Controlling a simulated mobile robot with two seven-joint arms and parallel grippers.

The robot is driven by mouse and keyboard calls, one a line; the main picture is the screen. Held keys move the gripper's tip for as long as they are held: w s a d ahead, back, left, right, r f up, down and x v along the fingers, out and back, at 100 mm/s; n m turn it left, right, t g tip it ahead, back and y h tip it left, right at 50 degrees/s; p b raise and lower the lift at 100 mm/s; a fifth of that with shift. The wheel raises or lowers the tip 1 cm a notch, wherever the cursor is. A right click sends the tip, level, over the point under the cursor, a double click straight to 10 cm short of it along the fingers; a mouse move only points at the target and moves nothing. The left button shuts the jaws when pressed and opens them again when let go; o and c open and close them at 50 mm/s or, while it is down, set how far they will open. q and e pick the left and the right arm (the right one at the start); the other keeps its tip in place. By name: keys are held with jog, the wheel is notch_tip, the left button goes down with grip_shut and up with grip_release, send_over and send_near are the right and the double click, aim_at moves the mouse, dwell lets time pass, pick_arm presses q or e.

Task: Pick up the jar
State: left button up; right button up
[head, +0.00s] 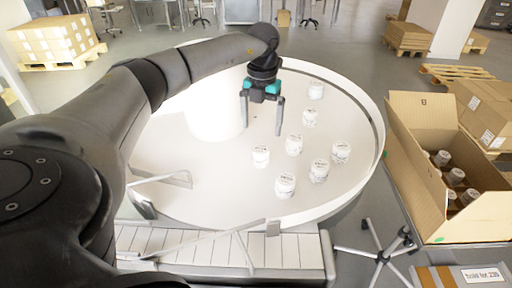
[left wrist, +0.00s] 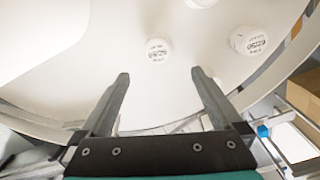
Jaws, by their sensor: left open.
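A second jar (left wrist: 248,40) is farther right. A third is cut off at the top edge. My right gripper is not in view.
A raised rim (head: 376,150) surrounds the turntable, and a white central drum (head: 215,118) stands left of the gripper. An open cardboard box (head: 433,212) holding several jars is at the right. A slatted conveyor (head: 190,246) lies in front.

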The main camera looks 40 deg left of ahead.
aim_at(261, 148)
pick_arm(q)
notch_tip(261, 148, down, 7)
jog(key=shift+r, duration=0.15)
jog(key=shift+w+a+f+b, duration=0.1)
jog(key=shift+f+b, duration=0.05)
jog(key=shift+f, duration=0.75)
jog(key=shift+w+a+f+b, duration=0.1)
jog(key=shift+a+f+b, duration=0.05)
jog(key=shift+f, duration=0.7)
jog(key=shift+w+a+f+b, duration=0.1)
jog(key=shift+f+b, duration=0.05)
jog(key=shift+f, duration=0.75)
jog(key=c, duration=1.5)
